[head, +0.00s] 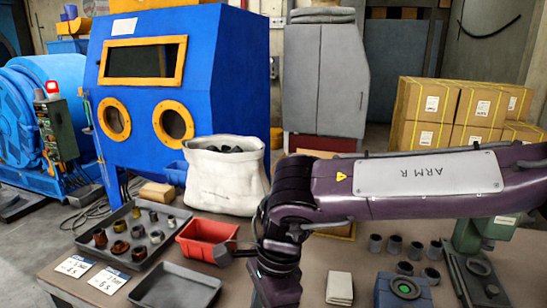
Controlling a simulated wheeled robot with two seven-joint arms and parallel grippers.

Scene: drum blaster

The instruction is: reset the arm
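My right arm, purple with a plate marked "ARM R", comes in from the right edge. It bends at a joint near the picture's middle and runs down past the bottom edge. No gripper fingers show clearly at its end, and it hides part of the table behind it. My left arm and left gripper are not in view.
The table holds a tray of small cylinders (112,268), an empty grey tray (176,288), a red bin (193,245), a white sack (221,185), several dark cups (394,245), a green-buttoned box (404,291) and a green machine (467,236). A blue cabinet (222,75) stands behind.

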